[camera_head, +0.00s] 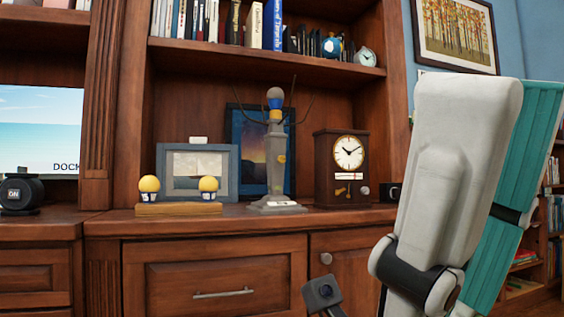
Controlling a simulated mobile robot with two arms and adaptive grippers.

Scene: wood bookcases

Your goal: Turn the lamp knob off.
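A grey tower-shaped lamp (274,165) stands on the cabinet top, with a blue and yellow bulb-like top and thin dark branches. A small yellow part shows on its side; I cannot tell whether it is a knob. A round black dial (14,193) marked "ON" sits on the cabinet top at the far left, in front of a screen. A dark piece of what looks like my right gripper (322,292) shows at the bottom edge, below and in front of the lamp, apart from it. Its fingers are not clear. My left gripper is not in view.
Two yellow balls on a wooden stand (178,209) and a framed sailboat picture (222,150) are left of the lamp. A wooden clock (341,190) stands right of it. My large white and teal arm hides the right side. The cabinet's front edge lies below.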

